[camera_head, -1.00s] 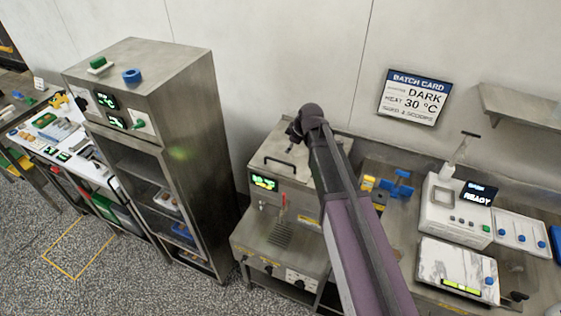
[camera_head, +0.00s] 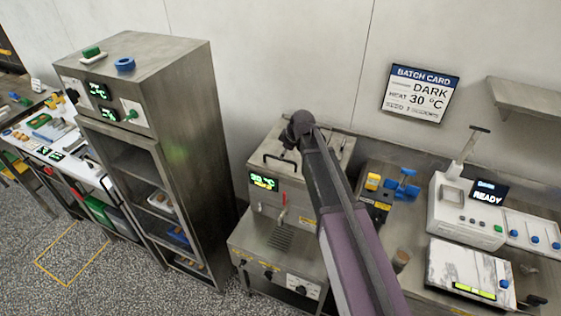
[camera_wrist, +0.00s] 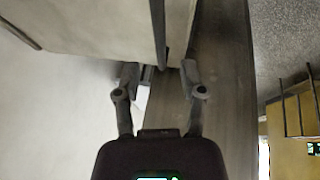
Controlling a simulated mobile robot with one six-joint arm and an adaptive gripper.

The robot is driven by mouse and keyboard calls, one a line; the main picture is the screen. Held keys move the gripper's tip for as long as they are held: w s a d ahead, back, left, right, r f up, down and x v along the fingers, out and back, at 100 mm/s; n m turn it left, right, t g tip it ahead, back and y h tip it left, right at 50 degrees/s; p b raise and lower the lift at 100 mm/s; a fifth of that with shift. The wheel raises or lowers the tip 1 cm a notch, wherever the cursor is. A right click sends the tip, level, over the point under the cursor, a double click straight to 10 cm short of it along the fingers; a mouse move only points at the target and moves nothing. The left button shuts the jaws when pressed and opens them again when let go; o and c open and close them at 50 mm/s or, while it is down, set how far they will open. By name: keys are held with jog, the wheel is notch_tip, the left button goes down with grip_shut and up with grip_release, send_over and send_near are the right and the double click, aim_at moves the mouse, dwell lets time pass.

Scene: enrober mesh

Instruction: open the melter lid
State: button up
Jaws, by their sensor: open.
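The melter (camera_head: 262,205) is a steel box with a green display, a red lever and a drip grate in front. Its flat lid (camera_head: 312,150) is down and carries a black bar handle (camera_head: 280,162). My gripper (camera_wrist: 160,76) is open, with its fingers apart at the end of a dark bar (camera_wrist: 158,35) beside a pale panel. I cannot tell if this bar is the lid handle, or if the fingers touch it. In the head view, my arm's dark wrist is over the back of the lid and hides the fingers and the lid's right part.
A tall steel cabinet (camera_head: 195,100) stands left of the melter. At right are a yellow-topped box (camera_head: 373,182), a blue valve-like part (camera_head: 404,187), a white device reading READY (camera_head: 462,222) and a marbled scale (camera_head: 465,265). The wall is close behind.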

jog(key=shift+b+x, duration=1.7)
jog(key=shift+x, duration=0.5)
grip_shut()
